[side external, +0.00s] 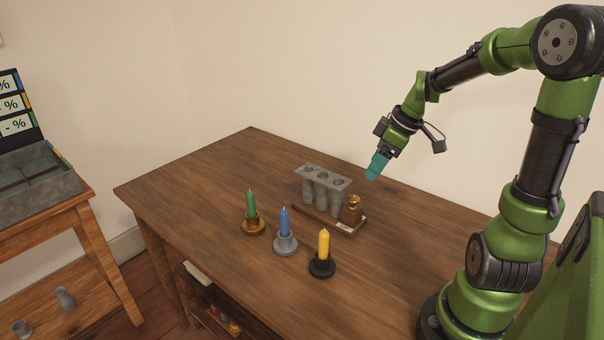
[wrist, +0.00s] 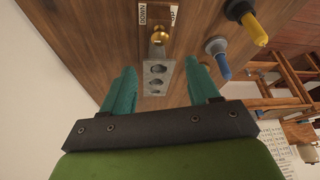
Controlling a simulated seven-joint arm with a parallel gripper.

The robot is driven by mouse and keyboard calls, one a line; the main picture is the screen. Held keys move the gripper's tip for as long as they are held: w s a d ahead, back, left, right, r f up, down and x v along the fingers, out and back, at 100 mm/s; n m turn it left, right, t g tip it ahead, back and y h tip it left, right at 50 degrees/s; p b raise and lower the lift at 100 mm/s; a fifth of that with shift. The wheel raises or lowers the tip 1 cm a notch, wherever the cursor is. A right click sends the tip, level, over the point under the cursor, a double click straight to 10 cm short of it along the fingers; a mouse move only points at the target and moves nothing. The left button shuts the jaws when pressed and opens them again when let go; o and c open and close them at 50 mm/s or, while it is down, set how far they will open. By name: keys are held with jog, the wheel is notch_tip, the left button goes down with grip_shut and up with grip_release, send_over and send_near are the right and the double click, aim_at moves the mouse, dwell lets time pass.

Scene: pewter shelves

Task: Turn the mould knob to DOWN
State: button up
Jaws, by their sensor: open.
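The mould (side external: 323,178) is a grey block of upright tubes on a wooden base on the table; its top with holes (wrist: 157,77) shows in the wrist view. The brass mould knob (side external: 353,204) stands at the right end of the base, and it also shows in the wrist view (wrist: 160,36). Beyond it are two white labels, DOWN (wrist: 143,14) on the left and one partly readable as UP (wrist: 174,15) on the right. I cannot tell which the knob points to. My gripper (side external: 373,174) is open and empty, above and right of the mould, touching nothing.
Green (side external: 251,205), blue (side external: 284,222) and yellow (side external: 323,243) candles stand in holders in front of the mould. The table's right and rear left are clear. A side table (side external: 60,210) with a grey compartment tray (side external: 40,200) stands at the left.

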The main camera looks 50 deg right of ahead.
jog(key=v, duration=0.7)
jog(key=s+a+m+t, duration=0.2)
jog(key=a+m, duration=0.5)
jog(key=a, duration=1.3)
jog(key=shift+s+r+t+y, duration=0.25)
jog(key=shift+s+t+y, duration=0.15)
jog(key=shift+s, duration=0.3)
jog(key=shift+a, duration=0.1)
